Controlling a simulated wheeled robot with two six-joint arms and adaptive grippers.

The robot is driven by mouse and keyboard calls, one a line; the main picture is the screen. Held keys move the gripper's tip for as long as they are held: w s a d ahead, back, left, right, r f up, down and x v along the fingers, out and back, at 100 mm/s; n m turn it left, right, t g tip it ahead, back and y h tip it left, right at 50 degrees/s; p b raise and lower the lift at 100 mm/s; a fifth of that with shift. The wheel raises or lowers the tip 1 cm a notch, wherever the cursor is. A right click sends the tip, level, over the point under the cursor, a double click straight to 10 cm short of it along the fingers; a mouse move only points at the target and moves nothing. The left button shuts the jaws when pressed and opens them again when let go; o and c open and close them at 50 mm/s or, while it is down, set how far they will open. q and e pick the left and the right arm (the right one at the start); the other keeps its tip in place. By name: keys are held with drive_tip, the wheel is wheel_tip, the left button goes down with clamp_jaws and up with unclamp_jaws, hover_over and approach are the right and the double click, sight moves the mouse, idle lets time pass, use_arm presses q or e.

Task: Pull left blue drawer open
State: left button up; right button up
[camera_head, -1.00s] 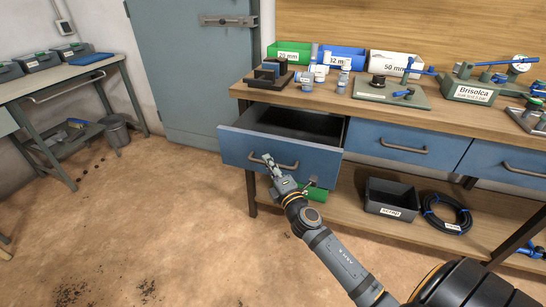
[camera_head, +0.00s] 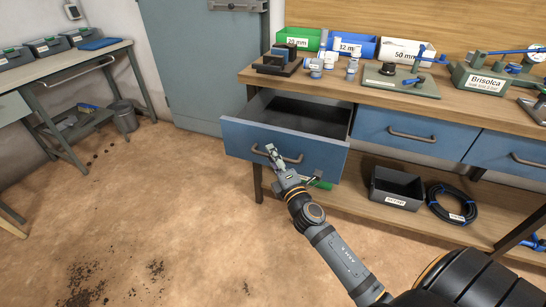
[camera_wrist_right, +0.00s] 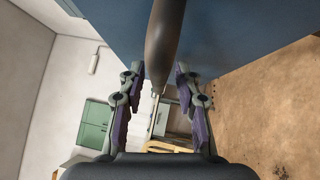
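The left blue drawer (camera_head: 310,153) of the workbench stands pulled out, and its dark, empty-looking inside shows from above. Its grey bar handle (camera_head: 268,155) is on the front face. My right gripper (camera_head: 273,155) is at that handle in the head view. In the right wrist view the handle (camera_wrist_right: 163,45) runs between the two fingertips of my right gripper (camera_wrist_right: 160,75). The blue drawer front (camera_wrist_right: 230,35) fills the top of that view. My left gripper is out of view.
Two more blue drawers, the middle one (camera_head: 410,132) and the right one (camera_head: 515,162), are closed. A black bin (camera_head: 397,187) and a coiled hose (camera_head: 452,203) lie on the lower shelf. Fittings stand on the worktop (camera_head: 340,85). The floor before the drawer is clear.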

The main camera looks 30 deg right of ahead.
drive_tip(key=shift+s, duration=0.25)
drive_tip(key=s+f, duration=0.1)
drive_tip(key=s, duration=1)
drive_tip(key=shift+s+a+f, duration=0.2)
drive_tip(key=shift+a+f, duration=0.1)
drive_tip(key=shift+a, duration=0.1)
